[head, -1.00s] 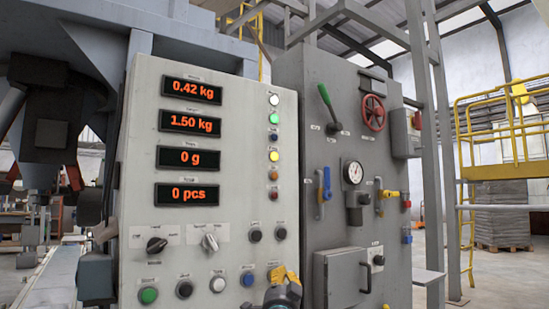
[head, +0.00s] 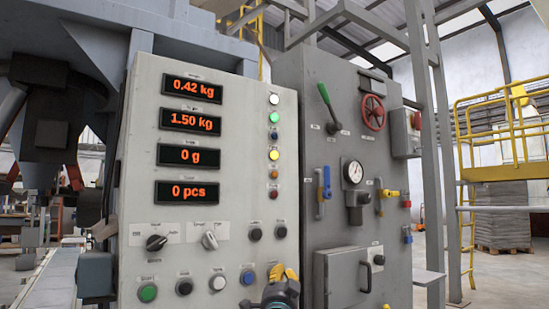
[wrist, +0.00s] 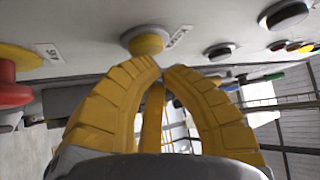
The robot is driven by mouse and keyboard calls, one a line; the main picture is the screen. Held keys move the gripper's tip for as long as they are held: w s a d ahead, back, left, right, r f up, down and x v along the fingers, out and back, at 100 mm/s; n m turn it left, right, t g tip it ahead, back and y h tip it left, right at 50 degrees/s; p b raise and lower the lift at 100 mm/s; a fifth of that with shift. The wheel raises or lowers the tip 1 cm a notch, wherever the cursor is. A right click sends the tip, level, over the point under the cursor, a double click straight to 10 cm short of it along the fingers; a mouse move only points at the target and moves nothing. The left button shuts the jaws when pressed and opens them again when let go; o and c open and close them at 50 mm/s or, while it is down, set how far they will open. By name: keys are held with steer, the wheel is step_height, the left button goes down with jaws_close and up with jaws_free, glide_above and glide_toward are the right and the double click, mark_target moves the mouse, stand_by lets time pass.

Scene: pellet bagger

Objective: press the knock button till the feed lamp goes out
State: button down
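My gripper (head: 284,272) is at the lower right of the grey control panel (head: 232,75) in the head view. Its yellow fingers also show in the wrist view (wrist: 161,69), with tips drawn together and nothing seen between them. A yellow button (wrist: 145,42) is just beyond the tips; I cannot tell whether they touch it. My gripper hides that spot in the head view. The label beside it is unreadable, so I cannot confirm it is the knock button. In the lamp column, the white lamp (head: 274,99), green lamp (head: 274,118) and yellow lamp (head: 274,155) look bright; their labels are unreadable.
A blue button (head: 247,278), a white button (head: 217,283) and a green button (head: 148,293) sit left of my gripper. A red mushroom button (wrist: 12,88) is at the left in the wrist view. A grey cabinet with a handled box (head: 345,277) stands right.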

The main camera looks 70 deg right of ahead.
steer(key=shift+w+d, duration=0.2)
steer(key=shift+w, duration=0.1)
stand_by(0.7)
steer(key=shift+s+a+b, duration=0.1)
steer(key=shift+s+b, duration=0.05)
steer(key=shift+b, duration=0.4)
steer(key=shift+s+a+b, duration=0.4)
steer(key=shift+b, duration=0.45)
stand_by(2.2)
